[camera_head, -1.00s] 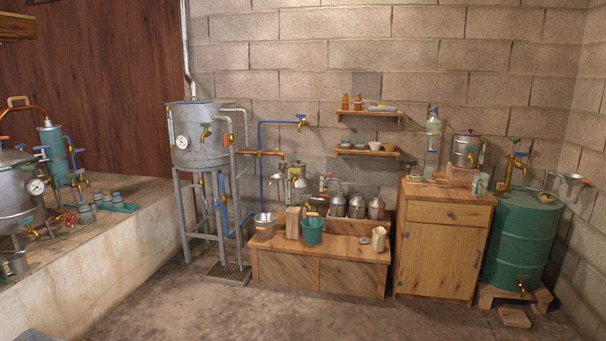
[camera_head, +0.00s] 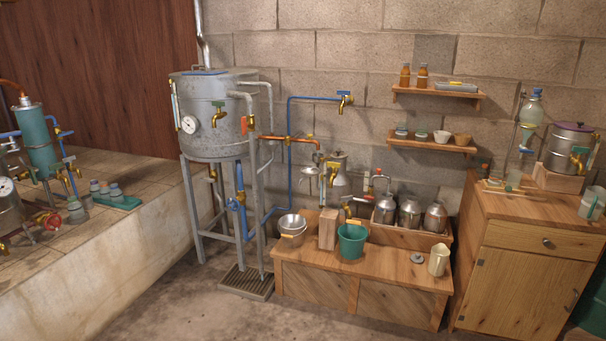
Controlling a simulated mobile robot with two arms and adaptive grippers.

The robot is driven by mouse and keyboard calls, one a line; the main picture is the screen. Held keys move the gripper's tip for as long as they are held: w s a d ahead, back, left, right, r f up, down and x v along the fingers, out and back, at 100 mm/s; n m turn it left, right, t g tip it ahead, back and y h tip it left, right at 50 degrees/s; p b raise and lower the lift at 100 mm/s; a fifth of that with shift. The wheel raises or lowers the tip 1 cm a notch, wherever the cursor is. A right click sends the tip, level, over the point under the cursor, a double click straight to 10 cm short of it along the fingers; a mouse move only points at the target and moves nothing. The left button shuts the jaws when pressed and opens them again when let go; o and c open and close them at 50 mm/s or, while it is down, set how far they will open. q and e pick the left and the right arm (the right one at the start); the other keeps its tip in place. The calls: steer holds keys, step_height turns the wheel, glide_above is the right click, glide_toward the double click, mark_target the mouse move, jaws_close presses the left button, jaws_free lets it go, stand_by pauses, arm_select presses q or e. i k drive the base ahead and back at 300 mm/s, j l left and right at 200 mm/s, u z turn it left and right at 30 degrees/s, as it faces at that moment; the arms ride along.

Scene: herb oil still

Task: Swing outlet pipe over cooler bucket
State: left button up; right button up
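Neither of my grippers is in view. A green bucket (camera_head: 352,242) with an orange-yellow piece at its rim stands upright on the low wooden bench. A metal bucket (camera_head: 292,226) stands to its left, with a wooden block (camera_head: 327,230) between them. I cannot tell which one is the cooler bucket. Copper and brass piping (camera_head: 290,138) runs right from the grey tank (camera_head: 213,115) to fittings above the block.
The low wooden bench (camera_head: 375,280) also carries several metal cans (camera_head: 409,212) in a crate and a cream jug (camera_head: 438,260). A wooden cabinet (camera_head: 525,275) stands right. A tiled ledge (camera_head: 120,240) with other equipment runs left. The floor in front is clear.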

mark_target(303, 141)
steer(key=i+z, duration=0.1)
steer(key=i, duration=0.6)
steer(key=i+j, duration=0.15)
steer(key=i, duration=0.55)
steer(key=i+j+z, duration=0.15)
steer(key=i, duration=0.55)
